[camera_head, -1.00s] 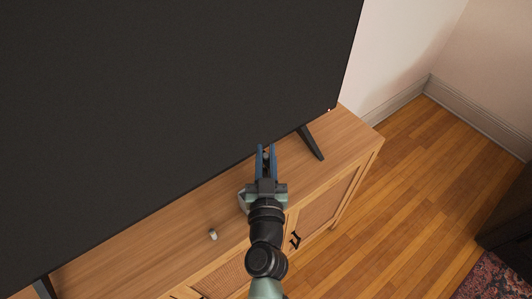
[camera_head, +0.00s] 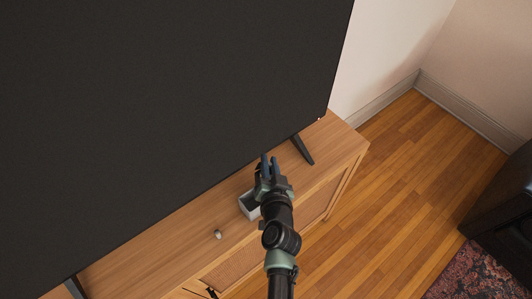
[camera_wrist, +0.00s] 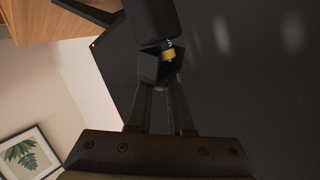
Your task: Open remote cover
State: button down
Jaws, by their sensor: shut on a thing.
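My gripper (camera_head: 269,162) is above the wooden cabinet, in front of the big screen. In the wrist view, its fingers (camera_wrist: 161,75) are closed on a dark, long thing that looks like the remote (camera_wrist: 150,20). A small gold and black piece, like a battery end (camera_wrist: 168,54), shows in an opening near the fingertips. I cannot make out a separate cover, and the dark remote blends with the screen behind it. In the head view, the held thing is too small and dark to tell from the fingers.
The wide black television (camera_head: 170,100) stands on the wooden cabinet (camera_head: 195,250). A grey open box (camera_head: 246,208) sits beside my gripper, partly hidden by it. A small pale cylinder (camera_head: 217,234) stands to the left. Wooden floor (camera_head: 380,200) is open at right.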

jog(key=shift+w+d+f+m+g+y+b, duration=0.3)
jog(key=shift+d+f+m+g+y+b, duration=0.25)
jog(key=shift+m+g+y, duration=0.65)
jog(key=shift+w+d+f+m+g+y+b, duration=0.35)
jog(key=shift+f+m+g+y+b, duration=0.3)
jog(key=shift+m+g+y, duration=0.5)
jog(key=shift+w+d+f+m+g+y+b, duration=0.35)
jog(key=shift+f+m+g+y+b, duration=0.4)
jog(key=shift+m, duration=0.6)
jog(key=shift+s+r, duration=0.1)
jog(key=c, duration=0.8)
grip_release()
jog(key=shift+r, duration=0.1)
jog(key=v, duration=1.2)
jog(key=shift+d+r+b, duration=0.15)
jog(key=shift+d+b, duration=0.15)
jog(key=shift+d, duration=0.1)
